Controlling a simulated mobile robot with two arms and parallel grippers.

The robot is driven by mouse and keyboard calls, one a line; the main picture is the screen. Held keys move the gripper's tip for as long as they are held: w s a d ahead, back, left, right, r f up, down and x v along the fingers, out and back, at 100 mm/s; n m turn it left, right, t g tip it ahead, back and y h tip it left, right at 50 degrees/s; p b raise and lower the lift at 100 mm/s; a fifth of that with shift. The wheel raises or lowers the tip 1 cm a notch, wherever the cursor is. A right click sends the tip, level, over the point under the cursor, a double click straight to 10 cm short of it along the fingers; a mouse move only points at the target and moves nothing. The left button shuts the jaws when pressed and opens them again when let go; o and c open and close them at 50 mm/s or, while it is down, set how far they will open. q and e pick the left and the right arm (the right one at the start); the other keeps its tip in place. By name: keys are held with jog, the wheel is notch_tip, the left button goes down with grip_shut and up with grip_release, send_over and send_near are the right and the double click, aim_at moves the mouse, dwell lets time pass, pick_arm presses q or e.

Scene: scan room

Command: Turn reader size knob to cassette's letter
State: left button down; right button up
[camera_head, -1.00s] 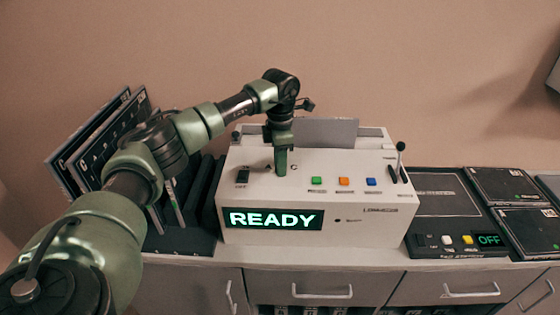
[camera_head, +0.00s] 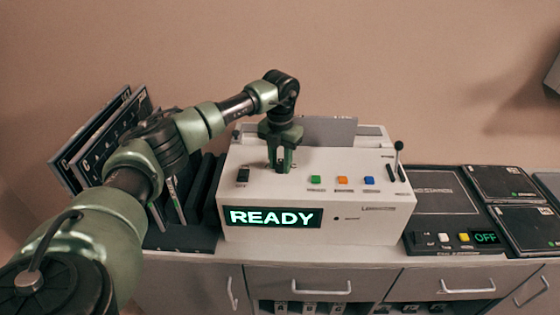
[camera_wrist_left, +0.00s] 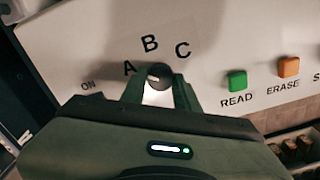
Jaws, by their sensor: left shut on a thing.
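The white reader (camera_head: 355,213) stands on the counter with its display (camera_head: 273,217) reading READY. In the left wrist view, the dark round size knob (camera_wrist_left: 159,74) sits just below the printed letters A, B and C (camera_wrist_left: 150,43). My left gripper (camera_head: 281,166) points down on the reader's top, its fingers on either side of the knob and shut on it. The fingers also show in the left wrist view (camera_wrist_left: 160,94). I cannot tell which letter the knob points to. A grey panel (camera_head: 328,131) stands at the reader's back; no letter is readable on it. My right gripper is out of view.
Green (camera_head: 316,180), orange (camera_head: 343,181) and blue (camera_head: 369,181) buttons lie right of the knob, then a lever (camera_head: 399,147). A black switch (camera_head: 243,175) is to its left. Dark panels (camera_head: 82,143) lean at left. A dark station (camera_head: 445,205) reads OFF at right.

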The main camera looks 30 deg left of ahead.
aim_at(280, 165)
pick_arm(q)
jog(key=shift+n, duration=0.5)
jog(key=c, duration=1.1)
grip_release()
jog(key=shift+o, duration=0.2)
jog(key=shift+r, duration=0.1)
jog(key=shift+w+r, duration=0.1)
jog(key=shift+r, duration=0.3)
notch_tip(280, 165, up, 7)
jog(key=shift+f+b, duration=0.1)
jog(key=shift+b, duration=0.75)
